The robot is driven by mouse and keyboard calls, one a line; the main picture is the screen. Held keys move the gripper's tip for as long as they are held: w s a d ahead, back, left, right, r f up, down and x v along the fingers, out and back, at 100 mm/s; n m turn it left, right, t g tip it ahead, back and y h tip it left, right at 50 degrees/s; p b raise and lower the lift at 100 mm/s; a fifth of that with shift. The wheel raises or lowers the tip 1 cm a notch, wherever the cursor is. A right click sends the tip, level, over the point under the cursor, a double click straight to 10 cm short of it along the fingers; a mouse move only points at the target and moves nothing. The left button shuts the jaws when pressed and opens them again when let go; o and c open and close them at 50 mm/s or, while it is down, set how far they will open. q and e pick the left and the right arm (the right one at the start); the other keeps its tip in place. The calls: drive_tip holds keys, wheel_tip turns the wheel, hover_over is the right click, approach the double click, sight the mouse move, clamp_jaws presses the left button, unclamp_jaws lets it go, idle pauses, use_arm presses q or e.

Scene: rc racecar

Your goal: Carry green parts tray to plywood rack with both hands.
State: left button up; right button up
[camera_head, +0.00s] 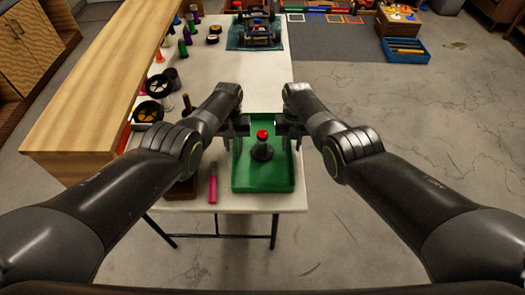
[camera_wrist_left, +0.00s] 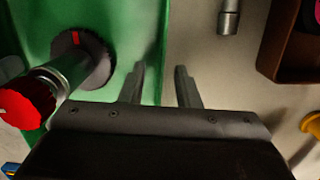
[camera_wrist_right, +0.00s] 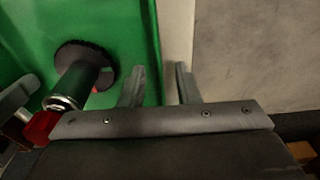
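The green parts tray (camera_head: 284,180) lies at the near end of the white table. A black round-based part with a red top (camera_head: 262,147) stands in it, also seen in the left wrist view (camera_wrist_left: 75,62). My left gripper (camera_head: 236,130) is at the tray's left edge, fingers apart, one on each side of the rim line. My right gripper (camera_head: 290,130) is likewise open at the right edge, the rim (camera_wrist_right: 155,50) running between its fingers. Neither visibly pinches the rim. A light wooden structure (camera_head: 110,70) stands along the table's left; I cannot tell whether it is the plywood rack.
A pink cylinder (camera_head: 213,188) and a dark reddish box (camera_head: 182,190) lie left of the tray. Black wheels (camera_head: 150,112) and bottles stand farther along the table. A car on a blue mat (camera_head: 258,40) is at the far end. The concrete floor right of the table (camera_head: 400,150) is clear.

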use_arm(q)
drive_tip(key=shift+s+f, duration=0.15)
drive_tip(key=shift+f, duration=0.3)
use_arm(e)
drive_tip(key=shift+s+f, duration=0.15)
drive_tip(key=shift+f, duration=0.3)
use_arm(q)
clamp_jaws()
use_arm(e)
clamp_jaws()
